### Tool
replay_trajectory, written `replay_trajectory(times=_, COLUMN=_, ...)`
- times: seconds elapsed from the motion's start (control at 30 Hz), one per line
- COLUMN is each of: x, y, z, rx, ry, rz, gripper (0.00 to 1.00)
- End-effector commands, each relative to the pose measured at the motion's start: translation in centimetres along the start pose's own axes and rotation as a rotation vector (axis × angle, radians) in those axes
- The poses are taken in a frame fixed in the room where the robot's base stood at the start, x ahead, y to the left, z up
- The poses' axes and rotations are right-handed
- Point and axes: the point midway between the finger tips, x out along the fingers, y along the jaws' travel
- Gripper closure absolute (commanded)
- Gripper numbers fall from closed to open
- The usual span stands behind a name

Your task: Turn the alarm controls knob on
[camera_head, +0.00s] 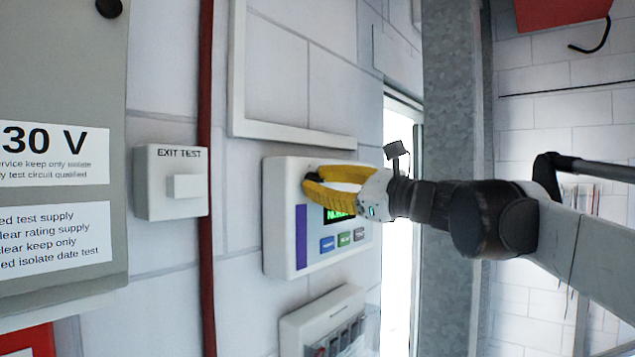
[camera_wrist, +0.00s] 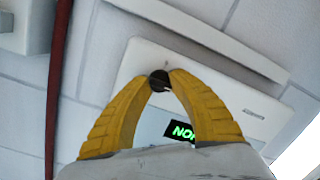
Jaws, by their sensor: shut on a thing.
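The alarm control panel (camera_head: 284,245) is a white wall box with a purple strip, a green-lit display (camera_head: 341,214) and several small buttons. Its knob (camera_wrist: 159,81) is small, round and dark, near the top of the panel in the wrist view. My gripper (camera_wrist: 160,82) has two yellow fingers, and their tips are closed on the knob from both sides. In the head view my gripper (camera_head: 309,183) reaches in from the right, covering part of the display and the knob. The display text is partly hidden; "NO" shows in green in the wrist view.
A white EXIT TEST box (camera_head: 155,195) is on the wall to the left, beside a red vertical pipe (camera_head: 206,100). A box with several switches (camera_head: 325,320) is below the panel. A pale frame (camera_head: 290,133) runs above it. A grey column (camera_head: 450,120) stands to the right.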

Motion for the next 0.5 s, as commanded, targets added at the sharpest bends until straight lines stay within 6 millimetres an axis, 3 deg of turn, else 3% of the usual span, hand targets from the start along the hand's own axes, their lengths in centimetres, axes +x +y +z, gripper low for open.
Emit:
replay_trajectory(times=0.47, x=0.00, y=0.09, z=-0.07, rx=0.010, ry=0.002, rz=0.001, gripper=1.00)
replay_trajectory(times=0.5, x=0.00, y=0.09, z=-0.07, rx=0.010, ry=0.002, rz=0.001, gripper=0.63)
